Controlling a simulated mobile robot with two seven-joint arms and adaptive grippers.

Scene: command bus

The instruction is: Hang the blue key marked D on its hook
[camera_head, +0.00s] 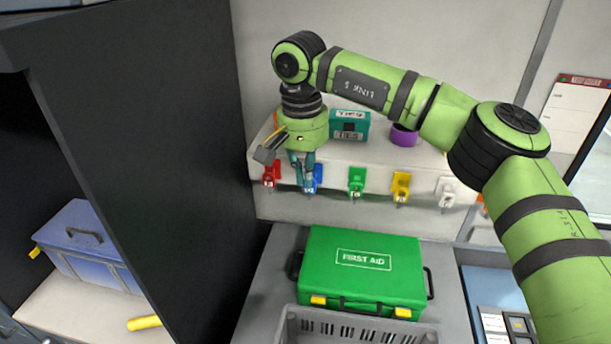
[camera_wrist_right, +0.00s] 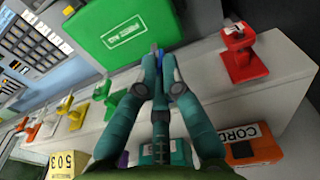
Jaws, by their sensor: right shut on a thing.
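My right gripper (camera_head: 307,178) points down in front of the pale rail (camera_head: 335,155), at the blue place in the row of coloured hooks. In the right wrist view its teal fingers (camera_wrist_right: 158,75) are closed together around a small blue piece (camera_wrist_right: 160,58), which I take as the blue key. Blue also shows beside the fingertips in the head view (camera_head: 318,174). The fingers hide most of the key and the blue hook, so I cannot read the letter D or tell whether the key touches the hook. My left gripper is not in view.
Red (camera_head: 271,172), green (camera_head: 357,180), yellow (camera_head: 401,185) and white (camera_head: 445,190) hooks line the rail. A teal box (camera_head: 350,124) and purple roll (camera_head: 404,136) stand on it. A green first aid case (camera_head: 365,268) lies below. A dark panel (camera_head: 150,150) stands left.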

